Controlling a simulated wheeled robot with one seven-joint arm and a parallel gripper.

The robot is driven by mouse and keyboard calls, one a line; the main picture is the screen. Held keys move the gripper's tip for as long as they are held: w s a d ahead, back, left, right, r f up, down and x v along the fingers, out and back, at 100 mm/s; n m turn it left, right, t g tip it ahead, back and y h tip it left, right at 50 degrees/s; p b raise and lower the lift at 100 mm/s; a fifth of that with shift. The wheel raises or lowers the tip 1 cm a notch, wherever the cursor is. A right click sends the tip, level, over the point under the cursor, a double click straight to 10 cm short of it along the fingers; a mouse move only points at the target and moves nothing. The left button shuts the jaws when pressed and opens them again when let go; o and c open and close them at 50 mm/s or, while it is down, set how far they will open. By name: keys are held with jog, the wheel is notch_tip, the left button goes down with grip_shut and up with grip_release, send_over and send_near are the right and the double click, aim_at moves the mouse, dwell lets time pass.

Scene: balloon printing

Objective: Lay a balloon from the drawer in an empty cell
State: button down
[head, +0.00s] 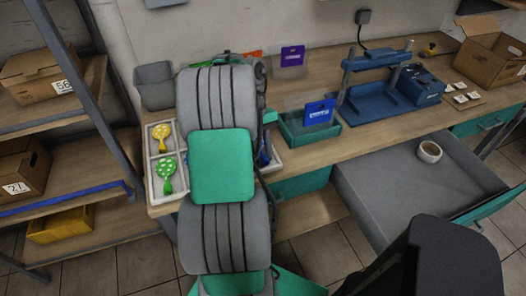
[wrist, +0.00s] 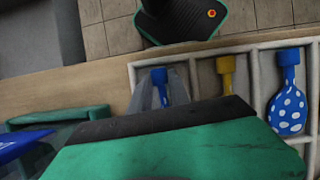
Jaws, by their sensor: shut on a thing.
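A white tray with several cells (head: 148,190) stands at the table's left end; it also shows in the wrist view (wrist: 205,60). In the wrist view, my gripper (wrist: 163,92) is shut on a blue balloon (wrist: 159,76), over the tray's leftmost cell in that picture. I cannot tell whether the balloon touches the cell floor; its lower part is hidden by my gripper. Beside it lie a yellow balloon (wrist: 226,72) and a blue balloon with white dots (wrist: 289,105). The head view shows yellow (head: 162,134) and green (head: 166,170) dotted balloons. The open drawer (head: 400,185) shows no balloon.
A white cup-like thing (head: 429,151) sits in the drawer. A grey bin (head: 154,86) stands behind, and shelves with boxes (head: 22,172) are at left.

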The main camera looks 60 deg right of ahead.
jog(key=c, duration=1.1)
grip_release()
jog(key=shift+c, duration=0.2)
jog(key=shift+r, duration=0.1)
notch_tip(320, 180, up, 10)
jog(key=p, duration=1.1)
